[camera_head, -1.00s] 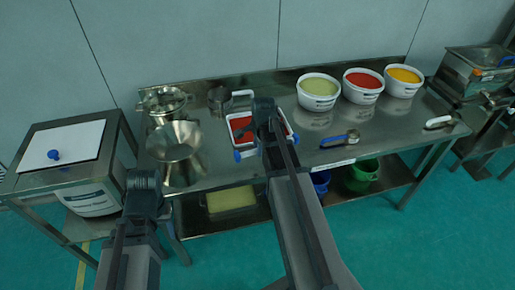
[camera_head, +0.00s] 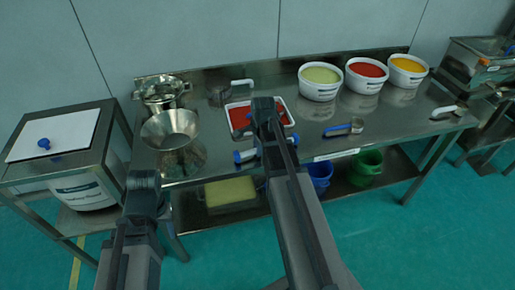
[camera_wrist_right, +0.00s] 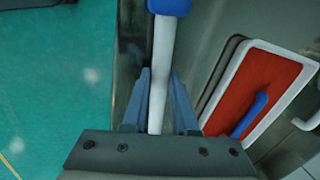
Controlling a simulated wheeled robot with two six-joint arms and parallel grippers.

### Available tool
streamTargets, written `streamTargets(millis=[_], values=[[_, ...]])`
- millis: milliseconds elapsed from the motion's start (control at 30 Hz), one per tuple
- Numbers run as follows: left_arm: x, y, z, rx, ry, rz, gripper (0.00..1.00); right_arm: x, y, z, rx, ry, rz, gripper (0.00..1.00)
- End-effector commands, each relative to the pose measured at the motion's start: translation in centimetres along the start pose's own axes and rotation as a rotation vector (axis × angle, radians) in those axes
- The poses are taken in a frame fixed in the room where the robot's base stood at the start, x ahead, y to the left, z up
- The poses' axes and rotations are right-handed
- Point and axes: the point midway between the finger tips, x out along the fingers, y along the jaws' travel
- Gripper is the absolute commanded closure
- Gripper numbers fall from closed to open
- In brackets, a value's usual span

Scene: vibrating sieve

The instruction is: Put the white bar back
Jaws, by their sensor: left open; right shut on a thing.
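The white bar (camera_wrist_right: 160,60) has blue ends and runs between the fingers of my right gripper (camera_wrist_right: 158,100) in the right wrist view. In the head view its blue ends (camera_head: 238,157) show on both sides of my right arm, near the table's front edge; its middle is hidden. My right gripper (camera_head: 265,115) is shut on the bar. My left gripper (camera_head: 143,190) is open and empty, in front of the table's left part. What lies below the bar is hard to tell.
A white tray of red powder (camera_wrist_right: 256,90) with a blue piece in it lies beside the bar. A steel funnel (camera_head: 170,125) stands left. Three filled bowls (camera_head: 320,82) stand at the back right. A blue-handled scoop (camera_head: 343,128) lies right of my right arm.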

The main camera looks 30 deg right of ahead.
Motion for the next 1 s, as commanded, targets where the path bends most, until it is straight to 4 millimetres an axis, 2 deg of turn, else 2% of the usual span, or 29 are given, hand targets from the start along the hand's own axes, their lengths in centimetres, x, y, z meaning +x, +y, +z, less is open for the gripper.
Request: streamTargets(millis=[967,1000], values=[[0.5,0.05,-0.03,0.0,0.0,0.0,0.5,0.5,0.1,0.0,0.0,0.0,0.0,1.0],[0.5,0.05,-0.03,0.0,0.0,0.0,0.5,0.5,0.1,0.0,0.0,0.0,0.0,0.66]])
